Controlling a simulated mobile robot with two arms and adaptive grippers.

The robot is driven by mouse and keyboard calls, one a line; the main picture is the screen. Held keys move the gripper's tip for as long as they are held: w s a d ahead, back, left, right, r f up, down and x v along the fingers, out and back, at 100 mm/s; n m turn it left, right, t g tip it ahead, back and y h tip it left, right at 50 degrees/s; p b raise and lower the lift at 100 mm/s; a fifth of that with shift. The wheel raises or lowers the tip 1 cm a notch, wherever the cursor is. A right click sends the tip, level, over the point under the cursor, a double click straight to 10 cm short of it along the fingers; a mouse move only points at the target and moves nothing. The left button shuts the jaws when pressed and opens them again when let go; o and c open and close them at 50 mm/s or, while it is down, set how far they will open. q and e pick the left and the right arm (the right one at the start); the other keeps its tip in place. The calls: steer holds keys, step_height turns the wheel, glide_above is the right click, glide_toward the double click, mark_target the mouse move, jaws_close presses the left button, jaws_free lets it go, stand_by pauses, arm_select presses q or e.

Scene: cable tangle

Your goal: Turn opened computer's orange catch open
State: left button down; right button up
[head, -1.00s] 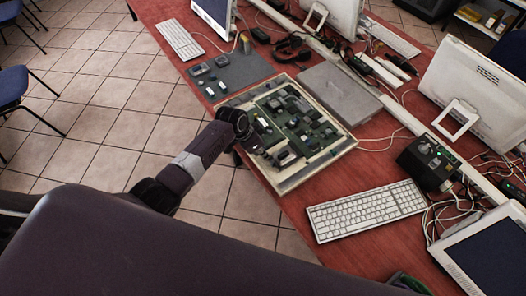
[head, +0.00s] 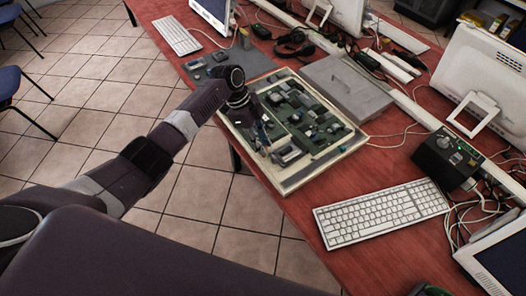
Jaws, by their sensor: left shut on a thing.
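The opened computer (head: 334,155) lies flat on the red table as a shallow pale case with a green circuit board and several dark parts inside. My left gripper (head: 252,117) reaches in from the left, pointing down over the left part of the board. It is shut on a small part there, which by its place seems to be the orange catch. The fingertips are dark and small, and the gripper covers the catch, so its angle cannot be read. My right gripper is not in view.
A grey cover panel (head: 347,88) lies behind the computer. A white keyboard (head: 382,212) lies in front to the right. A black box with knobs (head: 446,158) and loose cables stand right. A grey mat (head: 255,63) with small parts lies behind the gripper.

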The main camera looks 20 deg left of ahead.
arm_select(q)
steer(key=m+b, duration=0.1)
steer(key=b, duration=0.1)
steer(key=m+g+b, duration=0.1)
steer(key=m+b, duration=0.3)
steer(key=shift+w+f+g+y+b, duration=0.2)
steer(key=shift+w+g+y+b, duration=0.1)
steer(key=shift+y, duration=0.1)
steer(key=shift+d+r+m+g+b, duration=0.15)
steer(key=shift+m+g+b, duration=0.25)
steer(key=shift+m+b, duration=0.7)
steer(key=c, duration=2)
jaws_free()
steer(key=shift+c, duration=0.2)
steer(key=v, duration=1.2)
steer(key=shift+d, duration=0.1)
